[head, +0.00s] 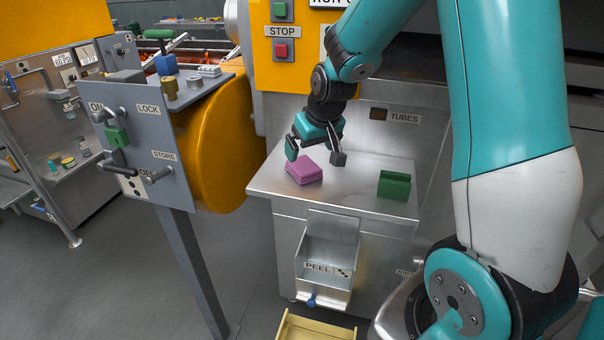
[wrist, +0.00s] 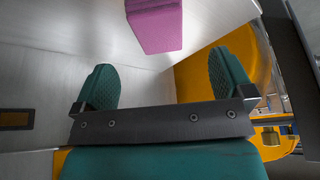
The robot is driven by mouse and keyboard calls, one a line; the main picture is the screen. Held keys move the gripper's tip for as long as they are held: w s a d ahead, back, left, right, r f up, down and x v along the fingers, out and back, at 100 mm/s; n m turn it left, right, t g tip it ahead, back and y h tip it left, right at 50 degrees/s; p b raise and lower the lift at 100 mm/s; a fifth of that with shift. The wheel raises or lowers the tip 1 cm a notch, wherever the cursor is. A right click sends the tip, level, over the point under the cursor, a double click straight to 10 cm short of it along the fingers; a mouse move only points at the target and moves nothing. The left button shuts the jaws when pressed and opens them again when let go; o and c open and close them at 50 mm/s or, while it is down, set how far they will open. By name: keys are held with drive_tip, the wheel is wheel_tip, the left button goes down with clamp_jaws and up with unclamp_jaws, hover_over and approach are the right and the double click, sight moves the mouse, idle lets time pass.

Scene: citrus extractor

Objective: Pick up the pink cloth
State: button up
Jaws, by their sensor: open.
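The pink cloth (head: 304,170) is a folded, block-like stack lying on the steel shelf at its left part, near the left edge. In the wrist view the pink cloth (wrist: 155,26) shows at the top, beyond the fingertips and cut off by the frame edge. My gripper (head: 316,151) is above the shelf, just behind and over the cloth in the head view. In the wrist view my gripper (wrist: 163,82) has its two green finger pads wide apart with nothing between them. The cloth appears apart from both fingers.
A green block-like holder (head: 394,185) stands on the steel shelf (head: 345,188), right of the cloth. Below are a PEEL drawer (head: 328,256) and a yellow tray (head: 312,328). A grey lockout panel (head: 145,130) and yellow drum (head: 222,140) stand left. Shelf between cloth and holder is clear.

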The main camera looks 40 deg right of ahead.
sight(304, 165)
drive_tip(key=p+x, duration=0.1)
drive_tip(key=x, duration=0.3)
drive_tip(key=p+x, duration=0.1)
drive_tip(key=x, duration=0.2)
drive_tip(key=shift+w+d+f, duration=0.15)
drive_tip(key=shift+w+f, duration=0.1)
drive_tip(key=shift+w, duration=0.15)
drive_tip(key=shift+c, duration=0.5)
drive_tip(key=c, duration=1)
drive_tip(key=shift+r, duration=0.1)
drive_tip(key=shift+r+b, duration=0.45)
drive_tip(key=r, duration=0.3)
drive_tip(key=r+b, duration=0.1)
drive_tip(key=r, duration=0.2)
drive_tip(key=shift+s+a+r, duration=0.1)
drive_tip(key=shift+a+r, duration=0.05)
drive_tip(key=shift+a, duration=0.05)
drive_tip(key=s+a+b, duration=0.1)
drive_tip(key=s+a, duration=0.3)
drive_tip(key=a, duration=0.1)
drive_tip(key=s+a+b, duration=0.2)
drive_tip(key=s+a, duration=0.2)
drive_tip(key=a, duration=0.1)
drive_tip(key=s+a+b, duration=0.2)
drive_tip(key=s+a, duration=0.2)
drive_tip(key=a, duration=0.1)
drive_tip(key=shift+a, duration=0.2)
